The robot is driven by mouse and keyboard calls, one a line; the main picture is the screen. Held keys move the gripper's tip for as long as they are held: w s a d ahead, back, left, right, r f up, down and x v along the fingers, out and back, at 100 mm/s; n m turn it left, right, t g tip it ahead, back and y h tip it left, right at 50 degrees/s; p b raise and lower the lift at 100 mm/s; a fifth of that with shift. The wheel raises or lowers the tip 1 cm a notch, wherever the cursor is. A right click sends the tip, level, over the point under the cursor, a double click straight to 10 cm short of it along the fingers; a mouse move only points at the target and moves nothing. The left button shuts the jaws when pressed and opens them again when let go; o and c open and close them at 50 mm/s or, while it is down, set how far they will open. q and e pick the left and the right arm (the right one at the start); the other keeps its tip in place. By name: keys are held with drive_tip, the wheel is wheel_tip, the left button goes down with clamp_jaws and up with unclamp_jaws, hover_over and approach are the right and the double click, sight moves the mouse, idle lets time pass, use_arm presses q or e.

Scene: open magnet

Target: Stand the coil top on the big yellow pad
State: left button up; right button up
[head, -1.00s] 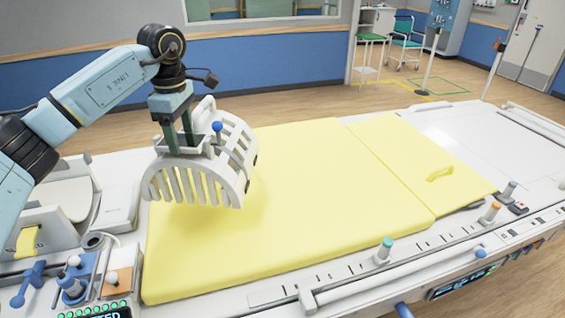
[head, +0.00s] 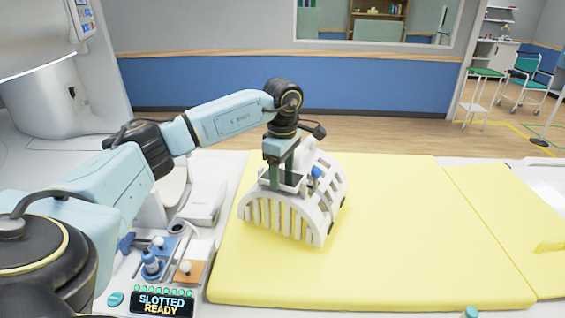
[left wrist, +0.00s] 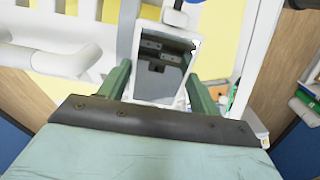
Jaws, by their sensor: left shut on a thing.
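The coil top (head: 292,198) is a white, arched, slatted shell with a blue knob (head: 316,172). It is upright over the left part of the big yellow pad (head: 390,215). My left gripper (head: 282,176) is shut on the holder at its crown, from above. The shell's lower edge is at or very near the pad; I cannot tell whether it touches. In the left wrist view, the fingers (left wrist: 158,82) straddle a grey-and-white holder, with white coil bars (left wrist: 70,60) and yellow pad behind. My right gripper is not in view.
A console with blue and orange parts (head: 160,262) and a lit "SLOTTED READY" display (head: 162,302) stands left of the pad. A white scanner housing (head: 50,90) rises at the far left. The pad is clear right of the coil top.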

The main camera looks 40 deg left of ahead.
use_arm(q)
drive_tip(key=shift+w+f, duration=0.1)
drive_tip(key=shift+f, duration=1.1)
drive_tip(key=o, duration=1.8)
drive_tip(key=shift+f, duration=0.2)
drive_tip(key=shift+o, duration=0.2)
wheel_tip(320, 180, up, 12)
drive_tip(key=shift+b, duration=0.35)
drive_tip(key=shift+d, duration=0.2)
